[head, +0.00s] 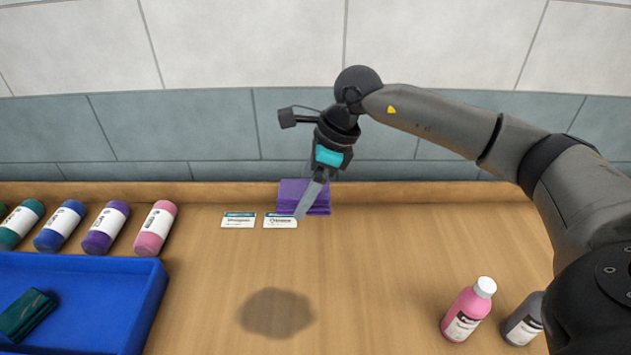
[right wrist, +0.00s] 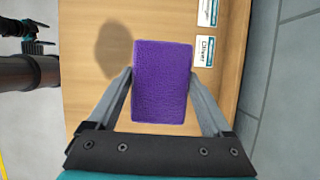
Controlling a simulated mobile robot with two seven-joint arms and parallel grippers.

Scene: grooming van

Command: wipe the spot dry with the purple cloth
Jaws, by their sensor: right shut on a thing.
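The purple cloth (head: 290,192) is a folded block at the back of the wooden counter, by the back ledge. My right gripper (head: 306,204) is shut on it; in the right wrist view the cloth (right wrist: 162,82) sits between both fingers. Whether it touches the counter is unclear. The dark wet spot (head: 277,313) lies on the counter in front of the cloth, with bare wood between them. It also shows in the right wrist view (right wrist: 114,48). What looks like my left gripper (right wrist: 38,37) is at that view's left edge, small and unclear.
Two label cards (head: 238,220) lie by the cloth. A blue tray (head: 148,300) holding a dark green item is at left, with several bottles (head: 104,228) behind it. A pink bottle (head: 467,312) and a grey bottle (head: 524,322) stand at right. The counter's middle is clear.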

